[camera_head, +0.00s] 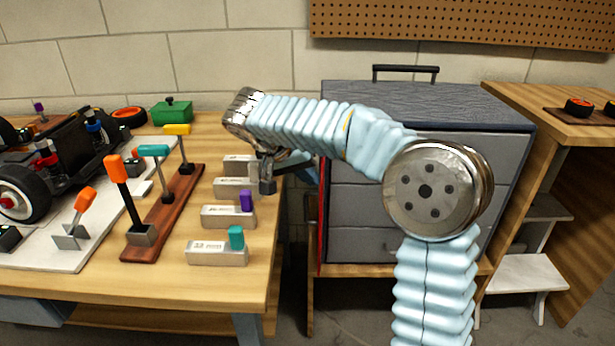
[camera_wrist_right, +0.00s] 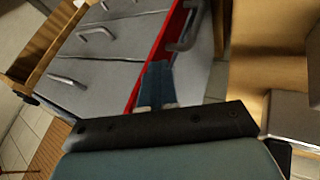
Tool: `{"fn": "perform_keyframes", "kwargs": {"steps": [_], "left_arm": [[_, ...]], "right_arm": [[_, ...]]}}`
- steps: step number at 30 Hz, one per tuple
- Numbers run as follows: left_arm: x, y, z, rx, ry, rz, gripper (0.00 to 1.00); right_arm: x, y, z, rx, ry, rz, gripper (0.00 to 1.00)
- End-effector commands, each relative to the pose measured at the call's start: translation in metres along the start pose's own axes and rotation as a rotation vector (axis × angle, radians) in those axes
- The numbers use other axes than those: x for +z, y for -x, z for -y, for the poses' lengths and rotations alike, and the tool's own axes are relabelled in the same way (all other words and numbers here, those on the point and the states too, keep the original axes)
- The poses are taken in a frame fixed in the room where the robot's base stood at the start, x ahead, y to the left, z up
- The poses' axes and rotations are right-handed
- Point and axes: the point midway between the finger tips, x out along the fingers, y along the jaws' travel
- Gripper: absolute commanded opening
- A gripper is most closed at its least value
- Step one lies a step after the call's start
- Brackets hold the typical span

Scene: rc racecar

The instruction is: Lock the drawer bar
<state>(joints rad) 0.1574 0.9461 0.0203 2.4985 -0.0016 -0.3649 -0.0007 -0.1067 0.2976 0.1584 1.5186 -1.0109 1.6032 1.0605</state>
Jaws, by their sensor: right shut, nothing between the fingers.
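The grey drawer cabinet (camera_head: 362,200) stands behind my right arm, which hides part of its front. The drawer bar appears as a narrow red strip (camera_head: 322,210) along the cabinet's left front edge. In the right wrist view, the bar's red edge (camera_wrist_right: 166,38) borders a grey panel with a handle (camera_wrist_right: 186,26), standing out beside the drawer fronts (camera_wrist_right: 105,60). My right gripper (camera_head: 300,165) is shut and empty, left of the cabinet. Its blue fingers also show in the right wrist view (camera_wrist_right: 156,85), close to the red edge; contact cannot be told. My left gripper is not in view.
The wooden workbench (camera_head: 215,290) on the left holds labelled metal blocks (camera_head: 216,253), a tool rack (camera_head: 165,215) and an RC car (camera_head: 60,165). A wooden shelf unit (camera_head: 540,110) stands right of the cabinet. A gap separates bench and cabinet.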

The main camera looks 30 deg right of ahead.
Motion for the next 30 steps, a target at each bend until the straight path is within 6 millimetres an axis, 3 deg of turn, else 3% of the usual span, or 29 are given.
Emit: {"fn": "perform_keyframes", "kwargs": {"steps": [18,30], "left_arm": [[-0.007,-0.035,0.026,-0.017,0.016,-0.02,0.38],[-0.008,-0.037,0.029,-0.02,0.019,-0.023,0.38]], "right_arm": [[0.007,-0.014,-0.026,-0.209,0.391,-0.21,0.0],[0.001,-0.023,-0.045,-0.371,0.693,-0.369,0.0]]}}
